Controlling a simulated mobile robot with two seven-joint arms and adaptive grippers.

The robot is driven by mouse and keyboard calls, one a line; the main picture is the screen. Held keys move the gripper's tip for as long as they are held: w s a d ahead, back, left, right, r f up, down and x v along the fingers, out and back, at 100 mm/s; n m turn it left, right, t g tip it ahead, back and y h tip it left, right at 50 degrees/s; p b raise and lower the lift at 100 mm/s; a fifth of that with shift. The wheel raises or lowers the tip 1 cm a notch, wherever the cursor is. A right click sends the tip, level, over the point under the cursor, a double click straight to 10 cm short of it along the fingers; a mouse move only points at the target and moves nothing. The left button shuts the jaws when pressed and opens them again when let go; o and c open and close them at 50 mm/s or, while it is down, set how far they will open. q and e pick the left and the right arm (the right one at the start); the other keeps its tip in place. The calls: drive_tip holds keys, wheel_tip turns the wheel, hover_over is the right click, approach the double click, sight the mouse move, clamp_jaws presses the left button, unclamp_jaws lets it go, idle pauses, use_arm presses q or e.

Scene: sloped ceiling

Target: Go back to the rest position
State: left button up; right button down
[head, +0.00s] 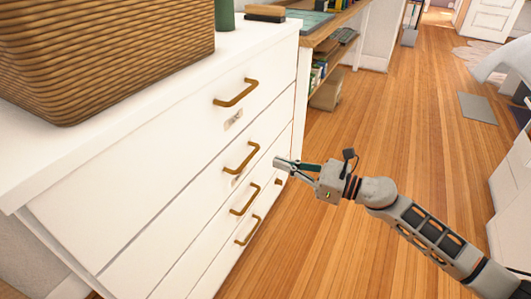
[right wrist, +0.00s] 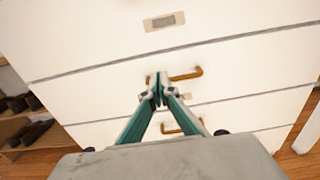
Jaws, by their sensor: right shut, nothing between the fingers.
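My right gripper (head: 284,163) reaches in from the right in the head view, in front of the white drawer chest (head: 140,195). It is shut and empty. In the right wrist view its fingertips (right wrist: 158,90) meet in front of a brass drawer handle (right wrist: 188,75); whether they touch it I cannot tell. In the head view several brass handles, such as the top one (head: 236,93), run down the chest front. All the drawers look closed. My left gripper is not in view.
A wicker basket (head: 105,50), a green object (head: 225,14) and dark books (head: 266,12) stand on the chest top. A wooden shelf unit (head: 322,62) is beyond it. Wooden floor (head: 400,120) lies clear in the middle. White furniture (head: 512,190) is at the right edge.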

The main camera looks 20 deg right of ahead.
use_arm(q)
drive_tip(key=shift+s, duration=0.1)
use_arm(e)
drive_tip(key=shift+s+d, duration=0.1)
drive_tip(key=shift+s, duration=0.05)
